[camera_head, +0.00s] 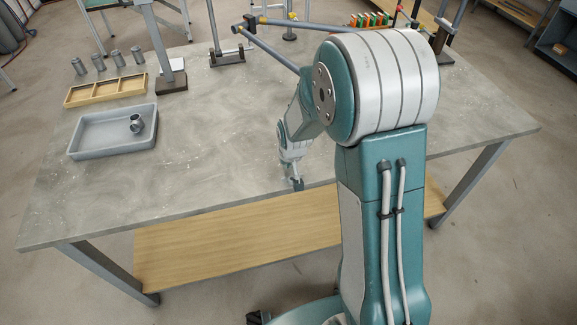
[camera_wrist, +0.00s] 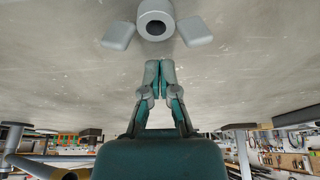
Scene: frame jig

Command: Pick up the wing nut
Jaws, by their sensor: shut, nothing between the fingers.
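The wing nut (camera_wrist: 156,35) is grey, with a round, hollow hub and two flat wings. It lies on the table top at the top of the wrist view, partly cut off by the picture edge. My gripper (camera_wrist: 160,66) is shut and empty, its fingertips pointing toward the hub with a visible gap in the picture. In the head view my gripper (camera_head: 297,184) is low at the table's near edge. I cannot make out the wing nut in the head view.
The grey table (camera_head: 220,140) is mostly bare around my gripper. To the left are a grey tray (camera_head: 88,150) holding a metal fitting (camera_head: 136,124), a wooden divided tray (camera_head: 105,91) and several grey cylinders (camera_head: 98,62). A pipe frame (camera_head: 272,50) and stands occupy the back.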

